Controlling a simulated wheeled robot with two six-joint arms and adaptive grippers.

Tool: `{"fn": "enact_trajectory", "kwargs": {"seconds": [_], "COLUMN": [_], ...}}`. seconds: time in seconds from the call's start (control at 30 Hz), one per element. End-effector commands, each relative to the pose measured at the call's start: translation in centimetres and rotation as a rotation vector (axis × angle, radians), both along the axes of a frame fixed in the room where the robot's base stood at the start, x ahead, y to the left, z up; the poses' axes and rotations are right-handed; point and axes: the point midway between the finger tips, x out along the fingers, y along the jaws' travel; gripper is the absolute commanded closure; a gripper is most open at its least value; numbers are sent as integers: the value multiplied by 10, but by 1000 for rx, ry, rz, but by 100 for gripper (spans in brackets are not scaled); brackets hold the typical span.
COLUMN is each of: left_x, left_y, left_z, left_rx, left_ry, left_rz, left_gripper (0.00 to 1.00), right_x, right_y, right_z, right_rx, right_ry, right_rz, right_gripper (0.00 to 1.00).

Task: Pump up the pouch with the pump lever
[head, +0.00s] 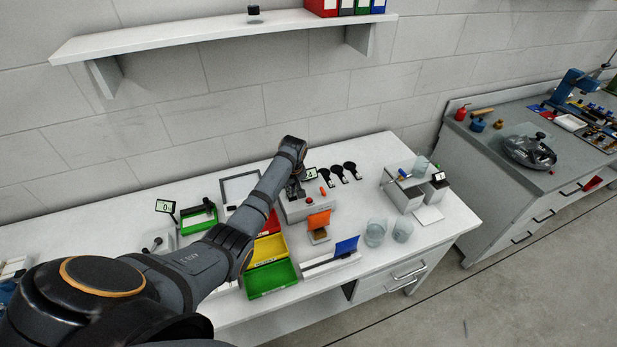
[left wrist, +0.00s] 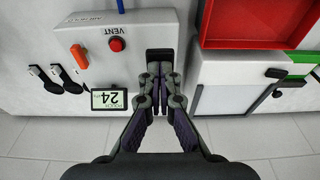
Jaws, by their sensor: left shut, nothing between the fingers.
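The white pump box (head: 293,211) stands on the bench and fills the left of the left wrist view (left wrist: 130,77). A black part (left wrist: 160,54), perhaps the pump lever, shows on the box's edge just beyond my left gripper (left wrist: 159,72). My left gripper, also in the head view (head: 293,190), is shut and empty, its fingers at that black part. Touching or apart cannot be told. The orange pouch (head: 319,219) stands upright in front of the box. A red VENT button (left wrist: 116,44) and a display (left wrist: 108,99) reading 24 belong to the box. My right gripper is out of view.
Red, yellow and green bins (head: 269,281) lie left of the pump box. Glass beakers (head: 375,232) and a blue-flapped white holder (head: 346,246) stand to the right. A shelf (head: 220,27) runs above the bench.

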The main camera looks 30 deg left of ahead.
Motion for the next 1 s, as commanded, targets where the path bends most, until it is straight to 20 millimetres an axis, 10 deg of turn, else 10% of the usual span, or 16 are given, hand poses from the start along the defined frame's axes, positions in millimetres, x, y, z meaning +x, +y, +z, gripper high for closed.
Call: {"fn": "enact_trajectory", "kwargs": {"seconds": [0.33,0.67,1.0], "left_x": [0,0,0], "left_y": [1,1,0], "left_z": [-25,9,26], "left_rx": [2,1,1], "left_ry": [-1,0,1], "left_rz": [0,0,0], "left_gripper": [100,100,100], "right_x": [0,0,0], "right_y": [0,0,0], "right_z": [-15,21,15], "right_rx": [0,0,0], "right_ry": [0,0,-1], "right_rz": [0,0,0], "right_gripper": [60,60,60]}}
